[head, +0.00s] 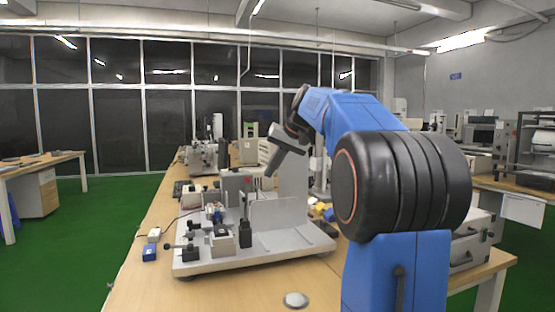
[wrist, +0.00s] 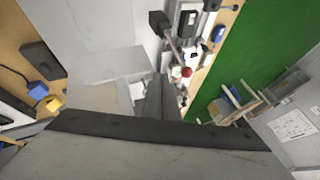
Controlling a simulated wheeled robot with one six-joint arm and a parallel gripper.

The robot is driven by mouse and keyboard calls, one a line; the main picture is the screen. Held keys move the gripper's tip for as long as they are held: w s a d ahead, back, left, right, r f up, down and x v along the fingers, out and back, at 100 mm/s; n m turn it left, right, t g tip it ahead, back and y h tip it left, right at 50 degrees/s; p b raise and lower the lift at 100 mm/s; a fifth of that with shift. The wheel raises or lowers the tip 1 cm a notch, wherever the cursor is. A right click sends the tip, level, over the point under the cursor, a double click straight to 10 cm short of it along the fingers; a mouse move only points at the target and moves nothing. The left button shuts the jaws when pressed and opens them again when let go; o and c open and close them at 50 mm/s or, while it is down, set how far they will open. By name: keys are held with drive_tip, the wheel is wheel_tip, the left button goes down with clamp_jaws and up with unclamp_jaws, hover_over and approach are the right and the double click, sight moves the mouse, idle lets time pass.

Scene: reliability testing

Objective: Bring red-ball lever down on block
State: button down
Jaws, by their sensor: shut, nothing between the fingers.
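The lever's red ball (wrist: 187,72) shows in the wrist view, at the end of a thin rod that slants up to a dark block (wrist: 160,22). The ball is just right of my fingertips in that picture; I cannot tell how far apart they are in depth. My gripper (head: 269,173) is shut and empty, pointing down in front of the upright plate of the test fixture (head: 285,255). Its dark fingers also show in the wrist view (wrist: 157,85). Which block the lever meets is unclear.
The fixture base stands on a wooden bench (head: 150,285) with small black and grey parts on it. A blue block (head: 149,253) lies left of it and a round metal disc (head: 296,299) in front. More equipment stands behind.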

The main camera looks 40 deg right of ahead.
sight(249, 178)
drive_tip(key=shift+w+a+f, duration=0.3)
drive_tip(key=shift+w+a, duration=0.3)
drive_tip(key=shift+a, duration=0.3)
drive_tip(key=shift+w+a+f, duration=0.3)
drive_tip(key=shift+w+a, duration=0.3)
drive_tip(key=shift+a, duration=0.25)
drive_tip(key=shift+a, duration=0.15)
drive_tip(key=shift+w+a+r+h, duration=0.1)
drive_tip(key=shift+w+a+h, duration=0.1)
drive_tip(key=shift+a, duration=0.2)
drive_tip(key=shift+w+a+r+h, duration=0.1)
drive_tip(key=shift+a+h, duration=0.1)
drive_tip(key=shift+a, duration=0.2)
drive_tip(key=w+a+f+n+g+h, duration=0.2)
drive_tip(key=a+f+h, duration=0.2)
drive_tip(key=a+h, duration=0.3)
drive_tip(key=w+a+f+n+g+h, duration=0.1)
drive_tip(key=w+a+f+n+h, duration=0.2)
drive_tip(key=a, duration=0.7)
drive_tip(key=shift+w+a+f+h, duration=0.1)
drive_tip(key=shift+a+f+h, duration=0.6)
drive_tip(key=shift+f, duration=0.8)
drive_tip(key=shift+w+a+f+h, duration=0.15)
drive_tip(key=shift+a+f+h, duration=0.2)
drive_tip(key=shift+f+h, duration=0.95)
drive_tip(key=shift+w+a+f+h, duration=0.1)
drive_tip(key=shift+a+f+h, duration=0.45)
drive_tip(key=shift+f, duration=1.2)
drive_tip(key=shift+f, duration=0.1)
